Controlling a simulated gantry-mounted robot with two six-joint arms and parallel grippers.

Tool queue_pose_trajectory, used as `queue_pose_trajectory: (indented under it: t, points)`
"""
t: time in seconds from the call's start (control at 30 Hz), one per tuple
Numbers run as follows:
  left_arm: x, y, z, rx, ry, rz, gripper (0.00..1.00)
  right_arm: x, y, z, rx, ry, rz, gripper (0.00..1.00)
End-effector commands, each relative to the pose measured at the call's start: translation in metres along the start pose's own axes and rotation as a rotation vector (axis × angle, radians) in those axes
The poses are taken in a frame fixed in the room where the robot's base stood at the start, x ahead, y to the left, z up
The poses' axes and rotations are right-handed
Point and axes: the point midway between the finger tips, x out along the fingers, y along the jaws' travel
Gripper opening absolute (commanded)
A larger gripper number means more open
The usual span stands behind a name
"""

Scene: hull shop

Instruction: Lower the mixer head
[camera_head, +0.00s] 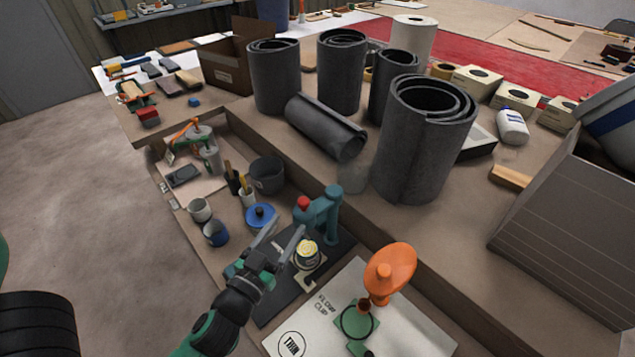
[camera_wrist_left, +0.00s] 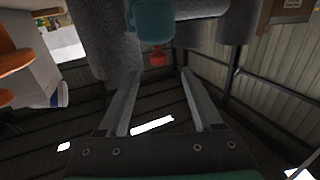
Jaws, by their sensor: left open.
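The teal mixer (camera_head: 328,212) stands on a dark mat, with a red knob (camera_head: 303,203) at the front end of its head. A can with a yellowish top (camera_head: 307,250) stands below and in front, with a gap between it and the head. My left gripper (camera_head: 284,230) is open and empty, its fingers pointing toward the mixer beside the can. In the left wrist view the teal head (camera_wrist_left: 152,20) and the red knob (camera_wrist_left: 157,55) lie just beyond the open fingers, apparently untouched. My right gripper is not in view.
An orange lamp-like object (camera_head: 392,268) stands right on a white board (camera_head: 300,325).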

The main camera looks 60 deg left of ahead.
Motion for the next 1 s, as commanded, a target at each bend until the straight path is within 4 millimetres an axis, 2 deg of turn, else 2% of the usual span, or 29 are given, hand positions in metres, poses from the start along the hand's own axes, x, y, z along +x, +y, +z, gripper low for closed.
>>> queue_pose_trajectory:
  t: [0.17,0.27,0.6,0.7,0.83,1.0]
  points:
    - [0.006,0.0,-0.001,-0.002,0.004,-0.003,0.67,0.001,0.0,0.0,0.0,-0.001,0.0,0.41]
    - [0.018,0.0,-0.003,-0.003,0.005,-0.004,0.67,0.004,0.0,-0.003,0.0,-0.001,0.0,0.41]
    - [0.091,0.0,-0.003,-0.005,0.008,-0.002,0.67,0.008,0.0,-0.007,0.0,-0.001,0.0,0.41]
    - [0.106,0.0,-0.002,-0.004,0.007,-0.002,0.67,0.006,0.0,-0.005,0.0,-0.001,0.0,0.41]
    - [0.116,0.001,-0.002,-0.003,0.006,0.0,0.67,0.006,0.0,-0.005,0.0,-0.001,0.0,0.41]
    - [0.118,0.001,-0.002,-0.003,0.005,0.0,0.67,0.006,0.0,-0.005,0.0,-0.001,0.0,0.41]
